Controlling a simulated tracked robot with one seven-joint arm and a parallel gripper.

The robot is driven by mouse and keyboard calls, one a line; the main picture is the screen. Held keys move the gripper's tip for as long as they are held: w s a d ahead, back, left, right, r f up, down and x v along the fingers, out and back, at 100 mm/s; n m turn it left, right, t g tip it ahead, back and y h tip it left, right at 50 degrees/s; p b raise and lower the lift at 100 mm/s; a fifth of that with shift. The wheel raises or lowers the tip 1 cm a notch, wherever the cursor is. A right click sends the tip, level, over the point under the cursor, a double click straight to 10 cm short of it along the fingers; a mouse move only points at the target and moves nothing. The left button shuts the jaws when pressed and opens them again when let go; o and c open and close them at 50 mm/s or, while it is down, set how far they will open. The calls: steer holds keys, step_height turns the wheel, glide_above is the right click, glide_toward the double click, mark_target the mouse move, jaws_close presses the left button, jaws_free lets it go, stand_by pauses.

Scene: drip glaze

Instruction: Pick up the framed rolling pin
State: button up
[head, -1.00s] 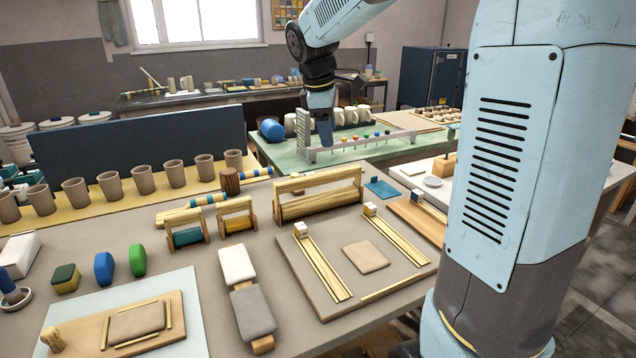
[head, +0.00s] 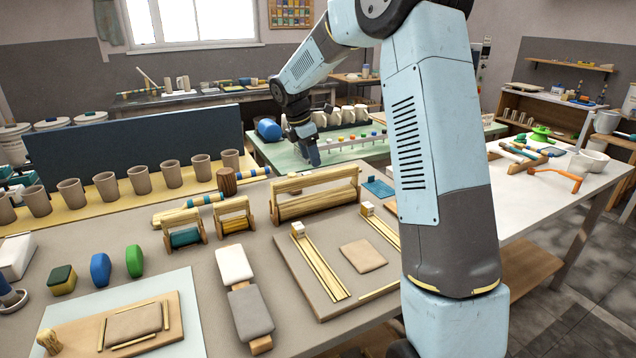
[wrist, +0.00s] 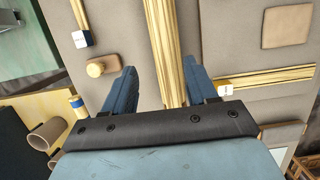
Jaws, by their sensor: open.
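The framed rolling pin (head: 315,203) is a long pale wooden roller in a wooden frame, standing on the grey table behind the board with guide strips. In the wrist view, a long pale wooden bar (wrist: 160,22), which looks like this pin, runs up and down between my fingers. My gripper (head: 313,160) points down and appears above and behind the framed pin in the head view. In the wrist view my gripper (wrist: 159,68) is open, with blue fingers on either side of the bar. Nothing is held. The remaining height gap is hard to judge.
Two small framed rollers, teal (head: 185,237) and yellow (head: 233,222), stand left of the pin. The board (head: 330,278) with strips and a clay slab (head: 363,256) lies in front. Several cups (head: 171,176) stand at the back left.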

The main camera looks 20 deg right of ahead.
mark_target(316, 173)
steer(key=x, duration=0.4)
steer(key=shift+f, duration=0.1)
steer(key=shift+s+x, duration=0.15)
steer(key=shift+x, duration=1.2)
steer(key=shift+s+x, duration=0.15)
steer(key=shift+x, duration=1.15)
steer(key=shift+c, duration=0.2)
steer(key=shift+a, duration=0.1)
jaws_close()
